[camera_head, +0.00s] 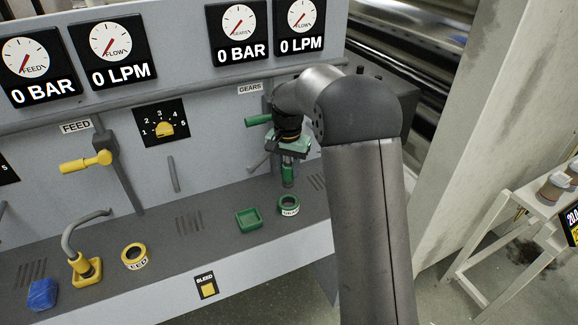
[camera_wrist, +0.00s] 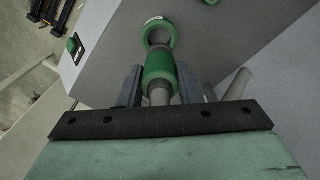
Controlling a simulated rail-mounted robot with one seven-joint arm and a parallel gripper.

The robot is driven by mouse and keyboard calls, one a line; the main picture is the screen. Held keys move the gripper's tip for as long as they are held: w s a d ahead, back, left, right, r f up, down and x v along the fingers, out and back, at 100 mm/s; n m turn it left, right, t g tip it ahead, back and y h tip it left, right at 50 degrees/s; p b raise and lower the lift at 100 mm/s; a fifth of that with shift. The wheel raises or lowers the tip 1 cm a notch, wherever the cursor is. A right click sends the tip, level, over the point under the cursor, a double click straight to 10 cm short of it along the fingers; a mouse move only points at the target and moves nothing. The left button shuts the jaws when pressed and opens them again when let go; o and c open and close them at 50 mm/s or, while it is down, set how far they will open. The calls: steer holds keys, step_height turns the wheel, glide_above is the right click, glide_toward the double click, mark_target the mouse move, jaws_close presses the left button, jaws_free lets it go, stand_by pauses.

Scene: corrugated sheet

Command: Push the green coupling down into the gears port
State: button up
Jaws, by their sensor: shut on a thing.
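My gripper (camera_head: 288,158) is shut on the green coupling (camera_head: 288,176), which hangs below the fingers. In the wrist view the coupling (camera_wrist: 158,68) sits between my two fingers (camera_wrist: 155,88), with a grey hose end behind it. The gears port (camera_head: 289,204) is a green ring with a white label on the dark ledge. In the head view the coupling is above the port, with a small gap. In the wrist view the port ring (camera_wrist: 158,33) shows just past the coupling's tip, and the coupling partly covers its near edge.
A square green holder (camera_head: 249,220) is left of the port. A green valve handle (camera_head: 258,121) is on the panel near my wrist.

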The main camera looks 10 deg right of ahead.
mark_target(289, 182)
steer(key=shift+d+f+b, duration=0.1)
steer(key=shift+f+b, duration=1.7)
steer(key=shift+f, duration=1.1)
steer(key=shift+f+b, duration=1.05)
steer(key=shift+f, duration=0.85)
steer(key=o, duration=1.2)
step_height(289, 182, up, 18)
steer(key=shift+f+b, duration=0.2)
steer(key=shift+b, duration=0.1)
steer(key=s+f+n, duration=0.2)
steer(key=s+f, duration=0.2)
steer(key=s, duration=0.7)
steer(key=s+f+n, duration=0.2)
steer(key=s+f, duration=0.1)
steer(key=s, duration=0.9)
steer(key=s+f+n, duration=0.2)
steer(key=s+f, duration=0.2)
steer(key=s, duration=0.7)
steer(key=shift+s+a+f+n, duration=0.25)
steer(key=shift+a+f+n, duration=0.05)
steer(key=shift+a+n, duration=0.1)
